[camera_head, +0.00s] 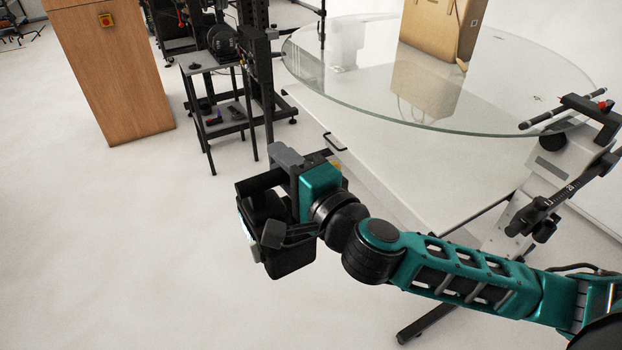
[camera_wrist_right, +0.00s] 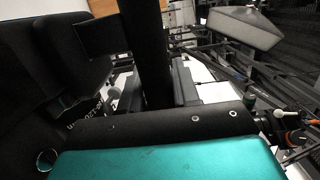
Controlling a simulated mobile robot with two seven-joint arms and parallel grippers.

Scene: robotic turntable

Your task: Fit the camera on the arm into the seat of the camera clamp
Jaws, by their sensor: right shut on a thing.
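My right gripper (camera_head: 272,202) reaches in on the teal arm from the right and is shut on a black camera (camera_head: 292,258). It holds the camera in the air over the floor, in front of the glass turntable (camera_head: 385,120). In the right wrist view the camera (camera_wrist_right: 60,75) fills the left side, dark, with pale lettering low on it. A grey arm (camera_head: 550,165) with a black bracket and a marked black bar (camera_head: 562,192) stands at the right edge, well apart from the gripper. I cannot make out the clamp's seat for certain. My left gripper is out of view.
A cardboard box (camera_head: 437,25) stands on the turntable. A black stand (camera_head: 262,75) and a small side table (camera_head: 207,62) with items are behind the gripper. A wooden cabinet (camera_head: 110,70) is at the upper left. The floor at the lower left is clear.

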